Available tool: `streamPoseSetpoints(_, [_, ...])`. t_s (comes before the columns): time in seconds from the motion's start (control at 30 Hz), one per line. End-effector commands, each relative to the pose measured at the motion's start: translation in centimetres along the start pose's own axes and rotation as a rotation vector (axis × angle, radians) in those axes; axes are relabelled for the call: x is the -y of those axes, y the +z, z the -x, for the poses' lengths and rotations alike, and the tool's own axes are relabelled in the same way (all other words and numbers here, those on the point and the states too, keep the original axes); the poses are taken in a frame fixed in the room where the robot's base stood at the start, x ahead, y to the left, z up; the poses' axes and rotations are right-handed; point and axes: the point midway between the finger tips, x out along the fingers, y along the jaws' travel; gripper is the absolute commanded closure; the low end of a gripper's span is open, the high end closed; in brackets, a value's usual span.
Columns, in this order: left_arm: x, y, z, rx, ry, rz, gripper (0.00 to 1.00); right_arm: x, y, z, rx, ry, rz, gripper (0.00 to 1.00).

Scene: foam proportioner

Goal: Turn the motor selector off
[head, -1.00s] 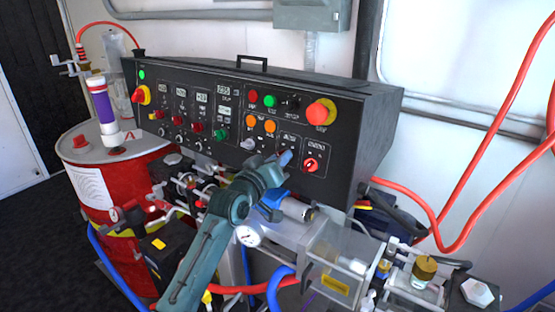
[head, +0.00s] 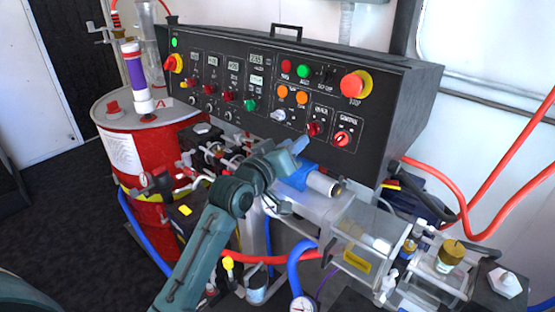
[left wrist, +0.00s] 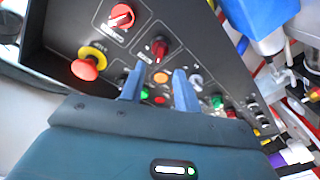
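The control panel (head: 240,90) carries two red selector knobs at its lower right. My left gripper (head: 300,146) is just below and left of the left red knob. In the left wrist view my left gripper (left wrist: 158,72) is open and empty. The left red knob (left wrist: 160,46) appears beyond the gap between its fingers, and the right red knob (left wrist: 121,15) lies farther up. My right gripper is not in view.
A white knob (head: 279,115), orange buttons (head: 302,97) and a large red stop button (head: 352,85) sit close by on the panel. Below are a clear box (head: 365,235) and hoses. A red drum (head: 150,150) stands left.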

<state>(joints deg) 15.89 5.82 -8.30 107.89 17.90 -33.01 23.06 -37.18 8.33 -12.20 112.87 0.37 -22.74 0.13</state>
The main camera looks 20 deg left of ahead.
Motion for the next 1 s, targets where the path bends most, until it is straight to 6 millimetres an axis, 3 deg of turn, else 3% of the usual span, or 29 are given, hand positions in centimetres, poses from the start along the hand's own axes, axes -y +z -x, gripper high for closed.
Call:
streamPoseSetpoints(0.1, [0.1, 0.2, 2.6, -0.001, -0.001, 0.001, 0.68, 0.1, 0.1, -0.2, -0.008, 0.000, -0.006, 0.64])
streamPoseSetpoints(0.33, [0.0, 0.1, 5.5, 0.000, 0.000, 0.001, 0.68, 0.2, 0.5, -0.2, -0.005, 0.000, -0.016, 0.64])
streamPoseSetpoints(0.87, [0.0, 0.0, 6.1, 0.000, 0.000, 0.002, 0.68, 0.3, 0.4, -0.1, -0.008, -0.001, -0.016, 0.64])
streamPoseSetpoints(1.0, [0.9, 2.0, 6.5, 0.030, -0.023, -0.016, 0.68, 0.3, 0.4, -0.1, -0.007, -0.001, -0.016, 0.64])
